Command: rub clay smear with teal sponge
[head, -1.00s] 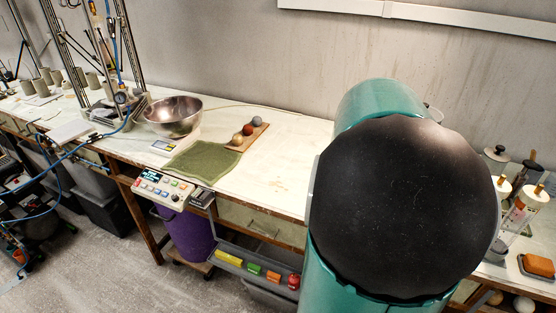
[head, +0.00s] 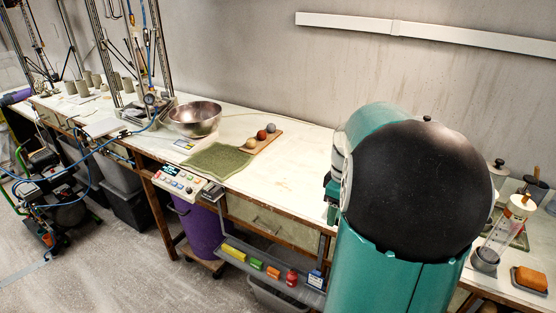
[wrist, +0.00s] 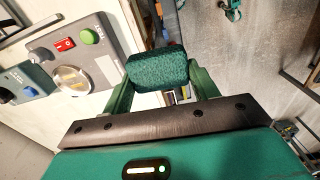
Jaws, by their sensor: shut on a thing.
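The teal sponge (wrist: 158,66) is held between the two green fingers of my gripper (wrist: 161,84) in the wrist view. It is off any surface, as far as that view shows. In the head view my own arm fills the right side and hides the gripper and the sponge. The pale bench top (head: 285,172) runs across the head view.
A green mat (head: 217,160), a steel bowl (head: 195,120) and a board with several balls (head: 262,139) stand on the bench. An orange block (head: 531,278) lies at the far right. The wrist view shows a control box (wrist: 75,60) at left. Bare bench lies right of the mat.

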